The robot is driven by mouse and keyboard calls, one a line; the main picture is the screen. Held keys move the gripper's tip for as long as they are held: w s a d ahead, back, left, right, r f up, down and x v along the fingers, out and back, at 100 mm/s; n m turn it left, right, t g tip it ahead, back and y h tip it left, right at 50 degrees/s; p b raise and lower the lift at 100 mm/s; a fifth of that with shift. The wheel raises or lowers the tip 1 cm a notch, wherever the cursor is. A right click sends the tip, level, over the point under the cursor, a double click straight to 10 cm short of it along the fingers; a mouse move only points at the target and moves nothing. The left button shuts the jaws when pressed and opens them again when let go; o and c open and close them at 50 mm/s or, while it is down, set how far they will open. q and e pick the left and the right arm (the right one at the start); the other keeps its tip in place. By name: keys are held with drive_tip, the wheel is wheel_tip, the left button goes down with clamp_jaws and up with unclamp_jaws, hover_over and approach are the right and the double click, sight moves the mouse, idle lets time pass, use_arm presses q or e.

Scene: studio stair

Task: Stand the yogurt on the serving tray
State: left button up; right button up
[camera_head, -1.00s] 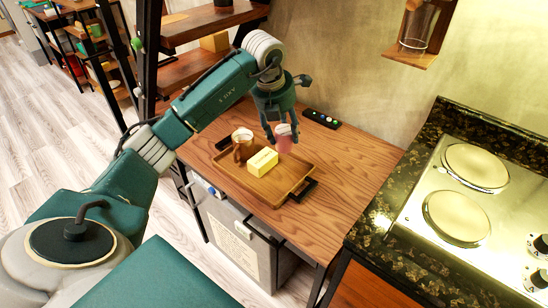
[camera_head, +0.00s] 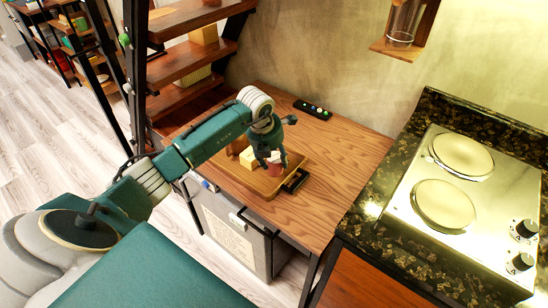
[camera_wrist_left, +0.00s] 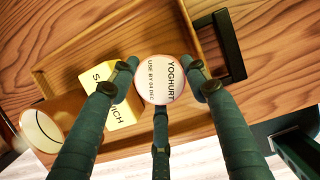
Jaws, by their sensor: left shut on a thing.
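The yogurt (camera_head: 276,169) is a small reddish cup with a white lid marked YOGHURT, seen from above in the left wrist view (camera_wrist_left: 162,78). My left gripper (camera_head: 271,158) is shut on it, with its fingers around the cup. The cup looks upright, over the right end of the wooden serving tray (camera_head: 264,190). I cannot tell whether its base touches the tray. The tray's rim shows in the left wrist view (camera_wrist_left: 85,50). My right gripper is not in view.
A yellow sandwich box (camera_head: 248,158) stands on the tray close beside the yogurt. A brown mug (camera_head: 237,146) is at the tray's left, partly hidden by my arm. The tray has a black handle (camera_head: 295,181). A dark button strip (camera_head: 312,109) lies behind; the table (camera_head: 345,160) is clear to the right.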

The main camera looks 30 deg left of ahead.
use_arm(q)
drive_tip(key=shift+f, duration=0.1)
drive_tip(key=o, duration=1.3)
drive_tip(key=shift+c, duration=0.2)
drive_tip(key=shift+s+r, duration=0.1)
drive_tip(key=shift+r, duration=0.35)
drive_tip(key=b+v, duration=0.1)
drive_tip(key=v, duration=1)
drive_tip(key=shift+s+r, duration=0.1)
drive_tip(key=shift+r, duration=0.05)
